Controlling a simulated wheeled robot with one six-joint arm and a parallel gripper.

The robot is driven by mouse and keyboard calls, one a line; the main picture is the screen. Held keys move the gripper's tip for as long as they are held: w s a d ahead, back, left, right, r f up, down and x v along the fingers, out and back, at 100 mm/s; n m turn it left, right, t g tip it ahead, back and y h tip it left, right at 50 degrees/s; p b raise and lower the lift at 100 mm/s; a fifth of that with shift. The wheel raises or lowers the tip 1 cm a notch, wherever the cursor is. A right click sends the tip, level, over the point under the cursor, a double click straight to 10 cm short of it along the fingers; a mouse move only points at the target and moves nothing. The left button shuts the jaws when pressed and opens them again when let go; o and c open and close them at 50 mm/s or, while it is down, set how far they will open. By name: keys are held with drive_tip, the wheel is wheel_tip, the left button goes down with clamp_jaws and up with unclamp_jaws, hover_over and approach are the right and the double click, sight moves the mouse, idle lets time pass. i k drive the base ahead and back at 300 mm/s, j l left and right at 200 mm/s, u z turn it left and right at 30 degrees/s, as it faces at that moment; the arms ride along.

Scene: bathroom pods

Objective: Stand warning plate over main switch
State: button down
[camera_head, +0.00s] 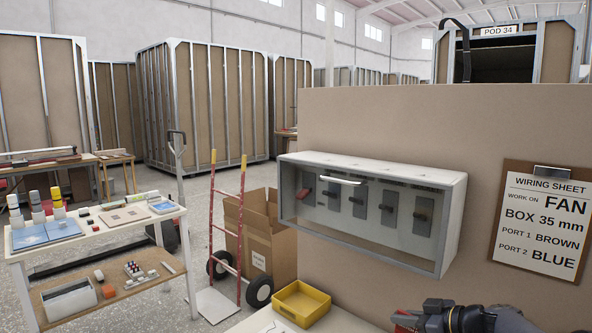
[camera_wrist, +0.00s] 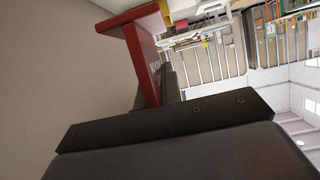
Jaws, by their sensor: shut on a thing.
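A grey switch box (camera_head: 455,215) with a clear front is on the beige wall. Its front looks closed, with a white handle (camera_head: 342,179) along the top. Inside is a row of several switches. The leftmost has a red lever (camera_head: 303,193); the others are dark. The labels above them are too small to read. My gripper (camera_wrist: 172,88) is shut on a red plate (camera_wrist: 143,55) with a bent top edge and pale lettering that I cannot read. In the head view my gripper (camera_head: 422,318) is low, below the box, with only a bit of red showing.
A yellow tray (camera_head: 302,302) sits on the bench below the box. A wiring sheet (camera_head: 540,220) hangs on a clipboard right of the box. A hand truck (camera_head: 228,225), a cardboard box (camera_head: 270,250) and a loaded work table (camera_head: 95,230) stand at the left.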

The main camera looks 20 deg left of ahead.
sight(306, 155)
drive_tip(key=j+z, duration=0.1)
drive_tip(key=j, duration=0.35)
drive_tip(key=k+j, duration=0.1)
drive_tip(key=j, duration=0.35)
drive_tip(key=k+j+z, duration=0.15)
drive_tip(key=j, duration=0.3)
drive_tip(key=j+z, duration=0.1)
drive_tip(key=j, duration=0.35)
drive_tip(key=k+j, duration=0.1)
drive_tip(key=j, duration=0.35)
drive_tip(key=z, duration=0.05)
